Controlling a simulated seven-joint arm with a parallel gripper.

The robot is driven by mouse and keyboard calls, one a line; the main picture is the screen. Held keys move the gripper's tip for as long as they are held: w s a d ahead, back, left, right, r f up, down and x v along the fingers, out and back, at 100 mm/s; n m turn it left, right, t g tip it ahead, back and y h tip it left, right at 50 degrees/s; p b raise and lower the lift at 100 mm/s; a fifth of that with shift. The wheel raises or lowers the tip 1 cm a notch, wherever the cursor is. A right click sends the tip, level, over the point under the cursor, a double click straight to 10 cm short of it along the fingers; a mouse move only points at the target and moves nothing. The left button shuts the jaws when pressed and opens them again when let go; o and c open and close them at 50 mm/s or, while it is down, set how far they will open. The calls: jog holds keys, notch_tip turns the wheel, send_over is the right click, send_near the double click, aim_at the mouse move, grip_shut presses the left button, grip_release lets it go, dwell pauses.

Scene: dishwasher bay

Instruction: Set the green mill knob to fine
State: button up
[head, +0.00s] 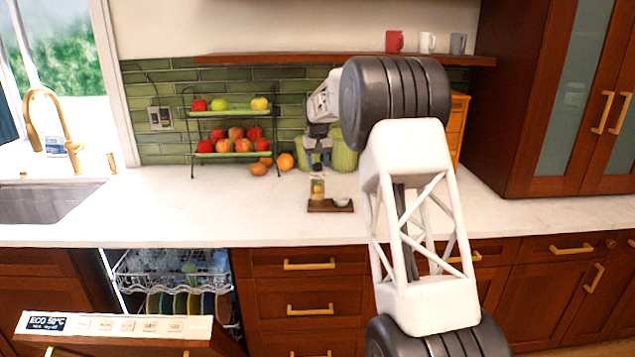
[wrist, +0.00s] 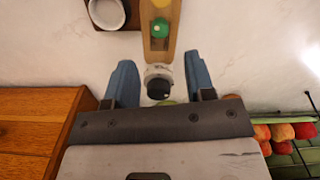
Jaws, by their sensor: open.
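In the wrist view a tan, upright-looking piece (wrist: 150,48) carries a round green knob (wrist: 160,28), with a yellow round part above it in the picture. Below it is a white marked collar with a black cap (wrist: 158,87). My gripper (wrist: 159,62) is open, its two blue fingers on either side of the collar with gaps to both; I cannot tell the height between them. In the head view the small mill (head: 317,187) stands at a wooden tray on the counter, below my gripper. The knob's setting is too small to read.
A white bowl (wrist: 106,12) sits on the dark wooden tray (head: 322,208) beside the mill. A two-tier fruit rack (head: 233,156) stands left, with an orange (head: 285,161) near it. Green canisters (head: 344,157) and an orange-brown wooden cabinet (head: 457,125) are behind. Counter is clear rightward.

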aim_at(317, 185)
jog(key=shift+f, duration=3.75)
jog(key=shift+c, duration=0.5)
grip_shut()
jog(key=shift+m, duration=0.4)
jog(key=m, duration=0.8)
jog(key=shift+m, duration=0.3)
